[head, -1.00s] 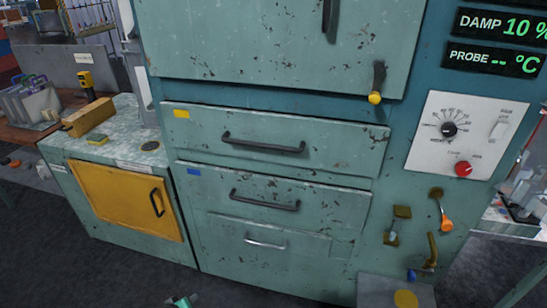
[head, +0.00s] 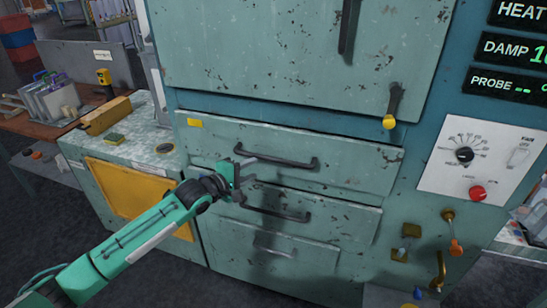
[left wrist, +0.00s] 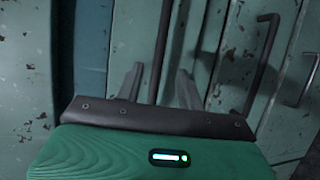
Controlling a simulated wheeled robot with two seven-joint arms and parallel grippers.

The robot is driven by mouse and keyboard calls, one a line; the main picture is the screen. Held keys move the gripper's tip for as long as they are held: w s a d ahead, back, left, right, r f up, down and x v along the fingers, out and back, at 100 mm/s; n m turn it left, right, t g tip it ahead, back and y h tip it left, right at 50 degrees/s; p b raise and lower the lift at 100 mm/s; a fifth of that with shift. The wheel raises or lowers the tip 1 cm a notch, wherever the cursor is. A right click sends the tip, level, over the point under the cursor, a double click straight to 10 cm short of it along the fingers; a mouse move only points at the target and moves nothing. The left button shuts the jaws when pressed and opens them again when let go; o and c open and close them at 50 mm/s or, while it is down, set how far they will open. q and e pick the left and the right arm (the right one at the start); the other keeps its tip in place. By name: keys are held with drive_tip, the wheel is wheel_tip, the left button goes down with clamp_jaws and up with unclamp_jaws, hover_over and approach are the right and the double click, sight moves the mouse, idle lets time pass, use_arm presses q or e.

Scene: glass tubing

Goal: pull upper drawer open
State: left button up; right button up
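The upper drawer (head: 350,165) is pale green, worn and shut, with a yellow tag at its top left. Its dark bar handle (head: 290,161) runs across the front. My left gripper (head: 243,160) is at the left end of this handle, fingers toward the drawer front. In the left wrist view the two grey fingers (left wrist: 160,85) are apart, with the handle bar (left wrist: 166,35) lying between them in the picture. I cannot tell whether they touch it. My right gripper is out of view.
Above hangs a yellow-knobbed lever (head: 393,108). A control panel (head: 485,158) and several valves are at right. A low cabinet (head: 140,140) stands left.

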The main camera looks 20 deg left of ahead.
sight(271, 160)
use_arm(q)
drive_tip(key=p+x, duration=0.2)
drive_tip(key=x, duration=0.7)
drive_tip(key=shift+w+d+f, duration=0.1)
drive_tip(key=shift+w, duration=0.15)
drive_tip(key=shift+w+d+f+p, duration=0.15)
drive_tip(key=shift+w+d+p, duration=0.1)
drive_tip(key=shift+w+p, duration=0.15)
drive_tip(key=shift+c, duration=0.2)
clamp_jaws()
